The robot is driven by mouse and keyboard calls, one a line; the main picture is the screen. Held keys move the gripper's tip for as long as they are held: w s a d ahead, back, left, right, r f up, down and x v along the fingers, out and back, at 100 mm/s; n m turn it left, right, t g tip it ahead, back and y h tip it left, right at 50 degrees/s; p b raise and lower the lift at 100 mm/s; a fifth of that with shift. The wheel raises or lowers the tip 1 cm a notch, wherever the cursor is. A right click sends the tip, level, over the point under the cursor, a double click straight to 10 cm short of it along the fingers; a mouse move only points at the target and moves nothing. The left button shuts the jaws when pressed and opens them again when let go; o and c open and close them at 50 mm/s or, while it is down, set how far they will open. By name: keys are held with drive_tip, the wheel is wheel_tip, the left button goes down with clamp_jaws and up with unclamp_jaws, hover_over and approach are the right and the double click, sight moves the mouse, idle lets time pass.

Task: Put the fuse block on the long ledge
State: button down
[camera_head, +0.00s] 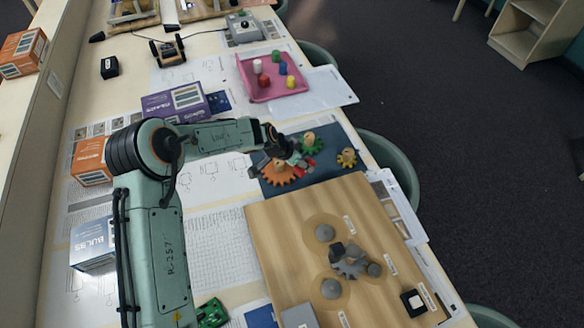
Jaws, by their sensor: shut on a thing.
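My gripper (287,158) is at the end of my green arm, low over the dark blue mat with the gears. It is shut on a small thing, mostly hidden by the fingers. Red and grey parts show around the fingertips, and I cannot tell which of them belong to the held thing. I cannot tell whether it is the fuse block. The long ledge (36,110) is a pale raised shelf along the left side of the table, far to the left of my gripper. An orange box (20,53) stands on its upper part.
A wooden board (290,235) with grey knobs is in front. Boxes, a purple one (175,102) among them, stand between my gripper and the ledge. The ledge's nearer part looks clear.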

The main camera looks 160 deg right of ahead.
sight(303, 170)
drive_tip(key=shift+s+f, duration=0.25)
drive_tip(key=shift+f, duration=0.05)
drive_tip(key=shift+s+f, duration=0.15)
drive_tip(key=shift+f, duration=1.6)
drive_tip(key=c, duration=0.8)
unclamp_jaws()
drive_tip(key=shift+f, duration=0.1)
drive_tip(key=v, duration=1.2)
